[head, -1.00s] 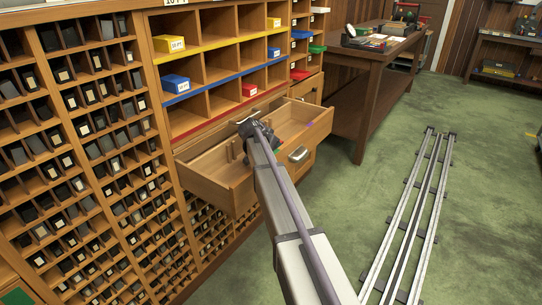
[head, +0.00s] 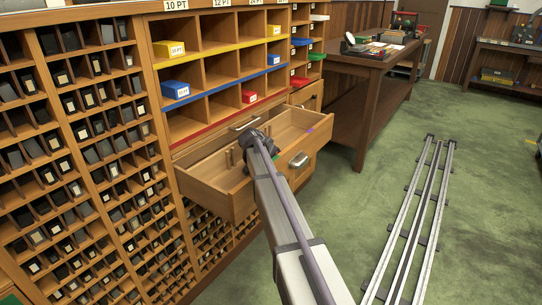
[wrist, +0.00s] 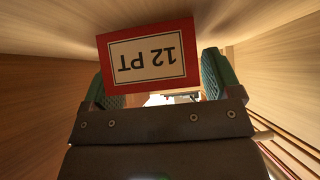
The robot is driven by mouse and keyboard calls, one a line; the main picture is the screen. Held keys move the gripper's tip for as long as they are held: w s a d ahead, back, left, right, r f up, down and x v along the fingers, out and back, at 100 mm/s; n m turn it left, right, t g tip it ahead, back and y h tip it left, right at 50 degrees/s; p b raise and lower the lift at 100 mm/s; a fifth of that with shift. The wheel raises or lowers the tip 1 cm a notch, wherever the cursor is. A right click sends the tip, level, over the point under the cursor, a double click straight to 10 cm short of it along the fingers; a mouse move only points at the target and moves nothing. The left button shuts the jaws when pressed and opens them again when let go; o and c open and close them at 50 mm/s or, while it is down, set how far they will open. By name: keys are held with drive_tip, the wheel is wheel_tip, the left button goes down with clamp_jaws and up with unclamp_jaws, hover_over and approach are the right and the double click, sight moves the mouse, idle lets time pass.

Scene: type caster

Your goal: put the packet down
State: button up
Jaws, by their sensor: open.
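The packet (wrist: 150,55) is red with a cream label reading 12 PT, upside down in the wrist view. It lies between the two green finger pads of my gripper (wrist: 157,82). The jaws are open, with a gap between the packet and the right pad; I cannot tell whether the left pad touches it. Bare wood surrounds the packet. In the head view my arm reaches to the open wooden drawer (head: 215,199); the fingers and packet are mostly hidden there behind my wrist.
Above the drawer are open compartments with yellow (head: 169,49), blue (head: 175,90) and red (head: 249,96) boxes. A rack of small slots (head: 75,150) stands to the left. A dark wooden table (head: 365,68) stands behind right. The green floor has a rail track (head: 415,215).

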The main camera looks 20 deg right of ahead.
drive_tip(key=p+v, duration=0.8)
drive_tip(key=v, duration=0.4)
drive_tip(key=shift+r, duration=0.1)
